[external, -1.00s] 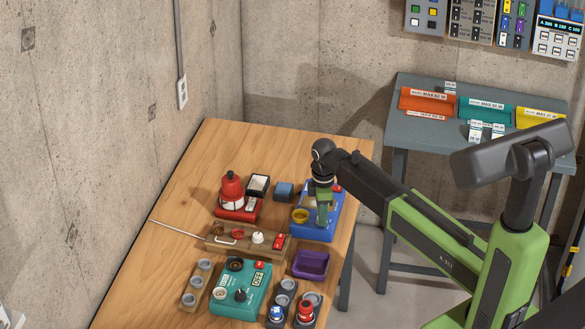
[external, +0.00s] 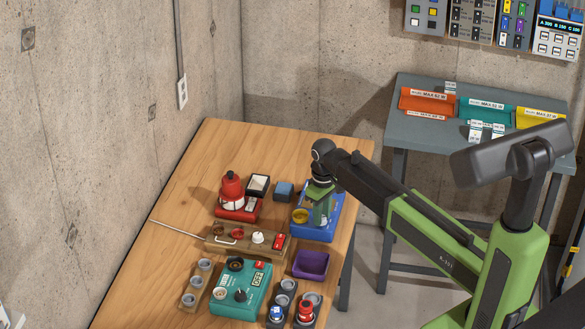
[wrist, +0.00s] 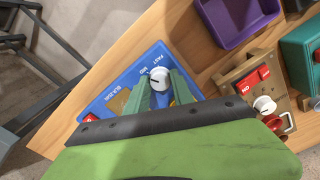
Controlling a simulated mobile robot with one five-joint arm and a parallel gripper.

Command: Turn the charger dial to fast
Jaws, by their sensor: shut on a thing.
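The blue charger (external: 318,230) sits near the right edge of the wooden bench, under my gripper (external: 318,222). In the wrist view its white round dial (wrist: 159,77) shows between the tips of my green gripper fingers (wrist: 160,86), which are shut on it. Small white lettering (wrist: 158,57) is printed around the dial, with what looks like FAST on the far side; a dark mark shows on the dial, but its exact setting is too small to tell. A yellow round part (external: 300,215) shows on the charger's left. The gripper hides the dial in the external view.
A dark blue block (external: 284,191), a red device (external: 238,207), a wooden board with knobs (external: 247,243), a purple tray (external: 311,265) and a teal box (external: 240,289) stand close by. A grey table with coloured bins (external: 428,101) is at the back right. The bench's far left is clear.

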